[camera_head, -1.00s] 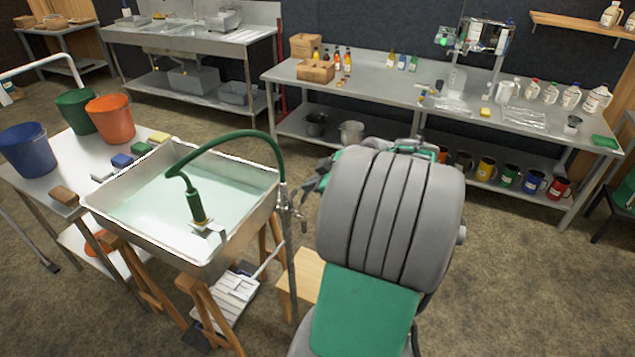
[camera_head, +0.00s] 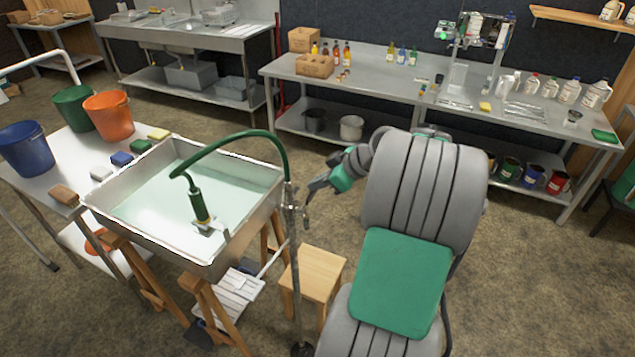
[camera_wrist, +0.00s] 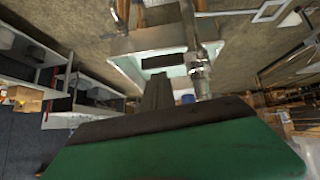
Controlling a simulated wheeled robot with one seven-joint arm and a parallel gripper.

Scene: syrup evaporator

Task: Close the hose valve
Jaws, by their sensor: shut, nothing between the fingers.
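The green hose (camera_head: 240,137) arches from a metal standpipe (camera_head: 293,250) at the right end of the metal pan (camera_head: 135,205), and its green nozzle (camera_head: 199,206) hangs into the pan. The hose valve (camera_head: 291,190) sits near the top of the standpipe; its lever is too small to read. My gripper (camera_head: 308,190) is shut and empty, close to the right of the valve; I cannot tell if it touches. In the wrist view the metal pipe and valve fitting (camera_wrist: 200,68) stand just beyond my finger (camera_wrist: 158,92).
A wooden stool (camera_head: 318,268) stands right of the standpipe, under my arm. Buckets, such as an orange one (camera_head: 109,115), stand on the left table. A long metal bench (camera_head: 390,85) runs behind.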

